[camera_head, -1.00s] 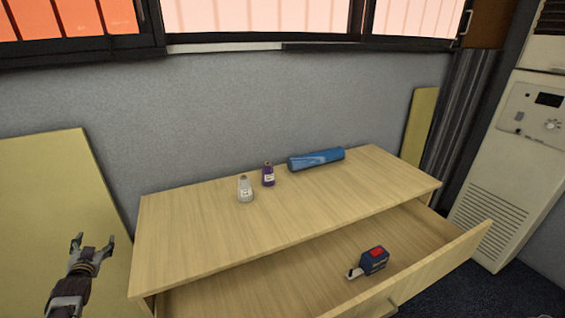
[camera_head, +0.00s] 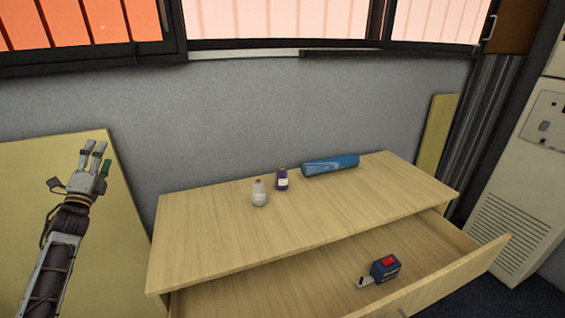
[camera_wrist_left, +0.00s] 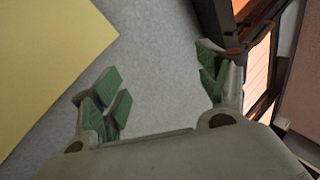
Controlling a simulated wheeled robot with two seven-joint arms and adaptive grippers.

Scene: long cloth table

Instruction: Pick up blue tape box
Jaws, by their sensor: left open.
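The blue tape box (camera_head: 384,268) is a small blue tape measure with a red patch on top. It lies in the open drawer of the wooden cabinet, at the lower right of the head view. My left gripper (camera_head: 80,168) is raised at the far left, in front of a yellow board, well away from the tape box. In the left wrist view its green-padded fingers (camera_wrist_left: 160,92) are spread apart with nothing between them. The tape box does not show in the wrist view. My right gripper is not in view.
The open drawer (camera_head: 300,290) is otherwise bare. A white cabinet-like unit (camera_head: 525,190) stands at the right.

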